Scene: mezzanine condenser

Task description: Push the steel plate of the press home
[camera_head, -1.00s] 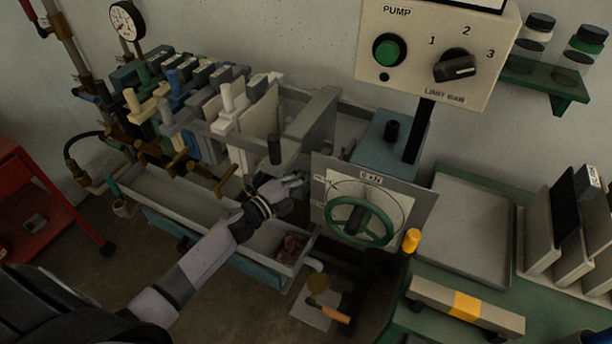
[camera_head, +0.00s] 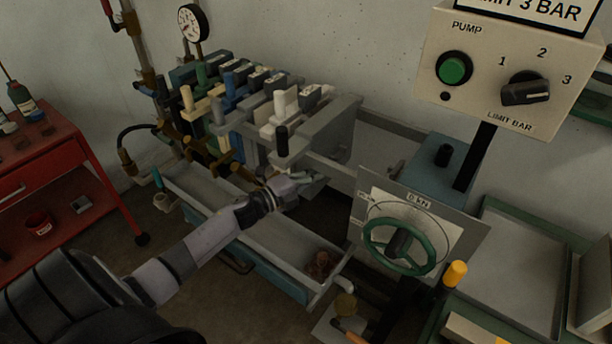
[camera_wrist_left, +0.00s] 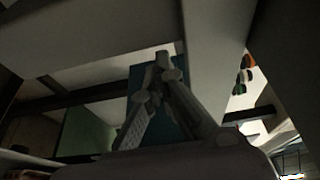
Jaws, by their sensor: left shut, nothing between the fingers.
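The steel plate (camera_head: 330,122) of the press is a thick grey plate standing upright at the right end of the plate pack (camera_head: 262,108). A black knob (camera_head: 282,140) sticks out at its near side. The plate looks close against the white end of the pack; whether they touch is hard to tell. My left gripper (camera_head: 318,180) is shut and empty, low beside the plate's right side. In the left wrist view its fingers (camera_wrist_left: 163,62) meet at the tips, with grey surfaces close above. Contact with the plate cannot be made out. My right gripper is out of view.
A green handwheel (camera_head: 398,246) and dial plate stand right of my gripper. A long trough (camera_head: 225,205) runs below the pack. The pump box (camera_head: 510,75) hangs at upper right. A red cart (camera_head: 70,160) stands at left. Open space lies between plate and blue block (camera_head: 435,165).

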